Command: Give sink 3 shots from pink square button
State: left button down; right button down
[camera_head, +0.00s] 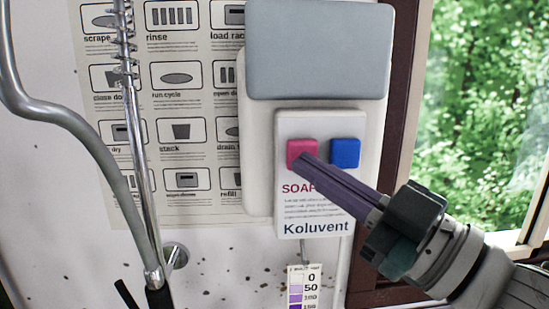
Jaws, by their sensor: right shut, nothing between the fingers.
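The pink square button (297,148) sits on the upper left of a white dispenser panel marked "SOAP" and "Koluvent" (316,229). A blue square button (345,153) is to its right. My right gripper (309,160) is shut and empty, and its fingertips overlap the lower right of the pink button. I cannot tell whether they touch it or press it. The fingers hide part of the panel's lettering. The sink and my left gripper are not in view.
A grey-topped dispenser body (318,50) is above the panel. A dosing strip (304,287) hangs below it. A sprayer pipe and hose (85,135) stand at left before a wall poster (180,75). A window (480,120) is at right.

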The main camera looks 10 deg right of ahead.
jog(key=shift+w+b, duration=0.45)
jog(key=shift+w, duration=0.35)
dwell(0.9)
jog(key=shift+s+p, duration=0.7)
jog(key=shift+s, duration=0.5)
jog(key=shift+s+a+p, duration=0.1)
jog(key=shift+s+p, duration=1.1)
jog(key=shift+s, duration=1.3)
